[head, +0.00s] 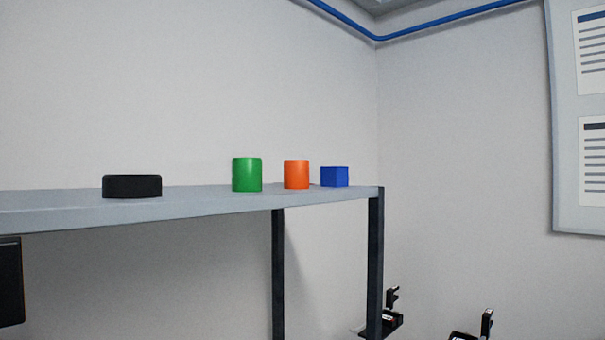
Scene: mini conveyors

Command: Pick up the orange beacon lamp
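The orange beacon lamp (296,174) appears as a plain upright orange cylinder near the right end of a grey tabletop (215,200). A green cylinder (247,175) stands to its left with a gap between them. A small blue block (335,177) sits close on its right. Nothing covers the lamp.
A low black round object (132,187) rests farther left on the tabletop. A dark table leg (375,262) stands at the right end. A panel (567,120) hangs on the right wall.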

